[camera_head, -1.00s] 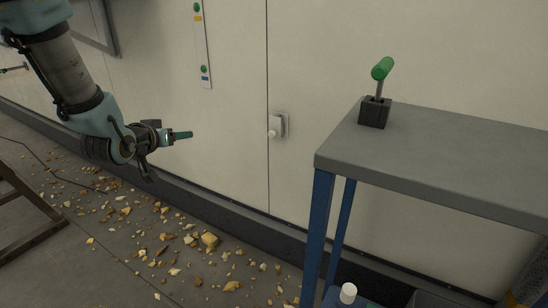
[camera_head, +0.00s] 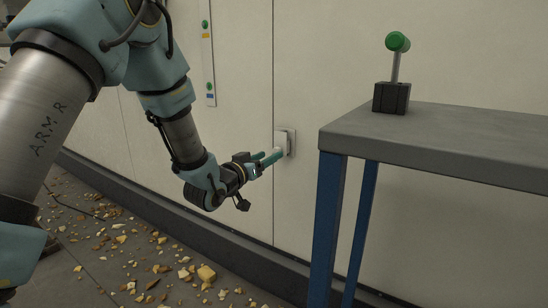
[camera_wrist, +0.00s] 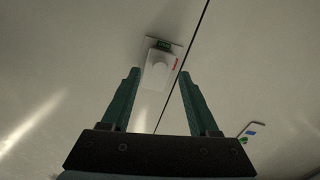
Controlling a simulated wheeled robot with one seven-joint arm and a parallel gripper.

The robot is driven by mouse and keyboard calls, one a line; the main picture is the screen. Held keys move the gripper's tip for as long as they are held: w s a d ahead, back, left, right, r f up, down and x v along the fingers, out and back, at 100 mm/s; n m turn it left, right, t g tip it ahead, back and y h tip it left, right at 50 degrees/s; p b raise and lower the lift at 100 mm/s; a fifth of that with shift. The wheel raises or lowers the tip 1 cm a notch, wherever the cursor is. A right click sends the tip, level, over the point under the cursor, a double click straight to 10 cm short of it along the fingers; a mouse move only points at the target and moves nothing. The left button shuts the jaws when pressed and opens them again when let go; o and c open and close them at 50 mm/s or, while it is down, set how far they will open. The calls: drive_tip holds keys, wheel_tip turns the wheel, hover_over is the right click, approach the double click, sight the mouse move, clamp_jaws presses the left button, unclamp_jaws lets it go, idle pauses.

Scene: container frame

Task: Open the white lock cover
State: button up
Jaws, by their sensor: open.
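The white lock cover (camera_head: 290,140) is a small box on the pale wall, just right of a vertical seam, in the head view.
A grey-topped table (camera_head: 450,135) with blue legs stands on the right, bearing a green-handled lever (camera_head: 396,65). A strip with green buttons (camera_head: 208,55) is on the wall at left. Yellowish rubble (camera_head: 180,275) lies on the floor.

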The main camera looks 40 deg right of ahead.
sight(275, 152)
drive_tip(key=shift+x, duration=1.85)
drive_tip(key=shift+c, duration=0.4)
clamp_jaws()
